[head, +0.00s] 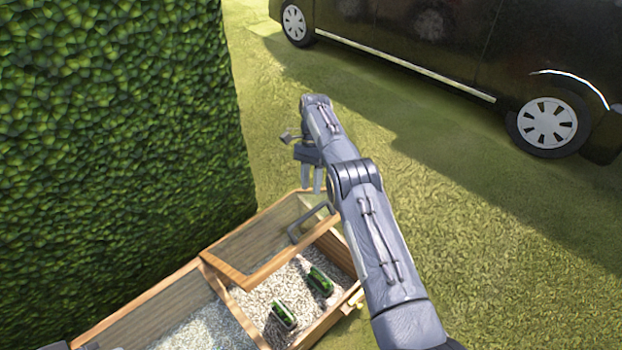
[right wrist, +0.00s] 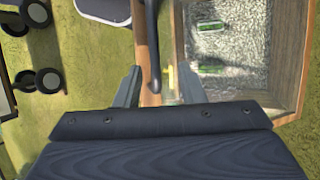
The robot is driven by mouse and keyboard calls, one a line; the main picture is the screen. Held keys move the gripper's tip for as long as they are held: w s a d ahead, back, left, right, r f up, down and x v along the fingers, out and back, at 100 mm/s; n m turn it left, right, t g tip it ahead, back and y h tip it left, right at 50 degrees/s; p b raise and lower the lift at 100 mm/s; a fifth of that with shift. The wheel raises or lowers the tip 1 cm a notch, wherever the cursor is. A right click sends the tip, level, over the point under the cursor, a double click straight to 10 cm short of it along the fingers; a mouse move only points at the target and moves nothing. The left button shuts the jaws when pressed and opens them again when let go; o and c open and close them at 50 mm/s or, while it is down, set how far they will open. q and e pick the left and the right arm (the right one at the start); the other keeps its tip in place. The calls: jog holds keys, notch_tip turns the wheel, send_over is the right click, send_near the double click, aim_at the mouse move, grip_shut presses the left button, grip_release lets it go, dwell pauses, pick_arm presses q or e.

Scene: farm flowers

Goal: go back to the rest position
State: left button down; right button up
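My right arm reaches in from the bottom right in the head view. My right gripper (head: 312,190) is at its far end, fingers pointing down, above the far right end of a wooden box (head: 330,325). In the right wrist view, its two fingers (right wrist: 158,88) stand apart. The dark handle (right wrist: 153,45) of the box's lid shows between them, along with a wooden edge; I cannot tell whether they touch. The handle (head: 308,222) also shows just below the gripper in the head view. My left gripper is not in view.
The wooden-framed lid (head: 262,242) partly covers a gravel-filled compartment with two green-and-dark items (head: 284,315) (head: 320,280). A second compartment (head: 205,330) lies to its left. A tall hedge (head: 110,130) stands at left, a black van (head: 450,50) at the back. Grass (head: 520,260) at right is clear.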

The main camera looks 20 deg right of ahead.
dwell(0.4)
jog(key=s+d+r+n+t+y+p, duration=0.15)
jog(key=s+r, duration=0.25)
jog(key=r, duration=0.4)
jog(key=s+d+r+n+t+p, duration=0.15)
jog(key=s+r, duration=0.25)
jog(key=r, duration=0.4)
jog(key=s+d+r+n+t+p, duration=0.1)
jog(key=s+d+r+t, duration=0.15)
jog(key=r, duration=0.55)
jog(key=s+a+r+n+t+p, duration=0.1)
jog(key=s+a+r+n+t, duration=0.1)
jog(key=s, duration=0.6)
jog(key=s+a+r+n+t+p, duration=0.1)
jog(key=s+a+r+n, duration=0.15)
jog(key=s, duration=0.55)
jog(key=s+a+f+n+t+p, duration=0.1)
jog(key=s+a+f+n, duration=0.3)
jog(key=s, duration=0.7)
jog(key=shift+a+f+t, duration=0.35)
jog(key=shift+f+t, duration=0.2)
jog(key=shift+t, duration=0.3)
jog(key=shift+h, duration=0.25)
